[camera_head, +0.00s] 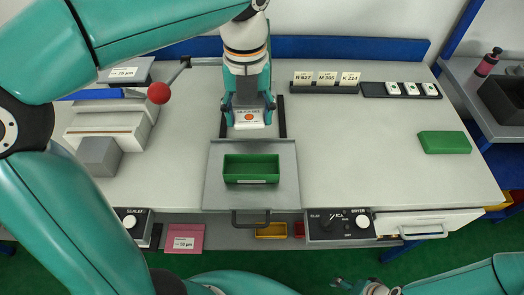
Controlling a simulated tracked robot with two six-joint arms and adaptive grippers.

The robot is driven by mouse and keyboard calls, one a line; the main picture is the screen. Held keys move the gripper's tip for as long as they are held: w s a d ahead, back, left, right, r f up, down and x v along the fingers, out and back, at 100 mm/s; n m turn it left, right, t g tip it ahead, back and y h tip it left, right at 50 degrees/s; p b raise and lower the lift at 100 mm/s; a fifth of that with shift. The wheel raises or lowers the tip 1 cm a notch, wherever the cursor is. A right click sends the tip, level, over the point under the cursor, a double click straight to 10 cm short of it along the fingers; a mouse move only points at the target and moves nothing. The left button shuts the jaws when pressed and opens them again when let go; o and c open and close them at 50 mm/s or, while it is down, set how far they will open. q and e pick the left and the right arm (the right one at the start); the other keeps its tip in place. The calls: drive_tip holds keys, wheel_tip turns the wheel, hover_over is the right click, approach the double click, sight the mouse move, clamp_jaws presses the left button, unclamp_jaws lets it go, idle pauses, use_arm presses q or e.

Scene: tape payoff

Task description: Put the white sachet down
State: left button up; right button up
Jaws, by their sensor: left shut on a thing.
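My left gripper (249,103) comes down from above at the back middle of the table and is shut on the white sachet (249,119). The sachet has an orange dot and small print on its face. It is between two dark rails (282,117), just behind the grey sliding tray (290,175). I cannot tell whether it touches the surface below. The fingers hide its rear part. My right gripper (346,285) is low at the bottom edge, away from the sachet, and too small to tell open or shut.
A green bin (251,181) stands on the grey tray. A sealer with a red-knobbed lever (158,93) is at left. Labelled cards (327,79) and a black strip with white pieces (401,90) are at back right. A green block (444,142) lies right; the table's right middle is clear.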

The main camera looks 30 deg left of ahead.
sight(251, 168)
use_arm(q)
drive_tip(key=shift+w+m, duration=0.1)
drive_tip(key=shift+m, duration=0.2)
wheel_tip(251, 168, down, 20)
drive_tip(key=shift+a+r+b, duration=0.15)
drive_tip(key=shift+r+b, duration=0.05)
drive_tip(key=shift+b, duration=0.55)
drive_tip(key=o, duration=1.2)
drive_tip(key=shift+f, duration=0.1)
wheel_tip(251, 168, up, 12)
drive_tip(key=shift+r+p, duration=0.15)
drive_tip(key=shift+p, duration=0.3)
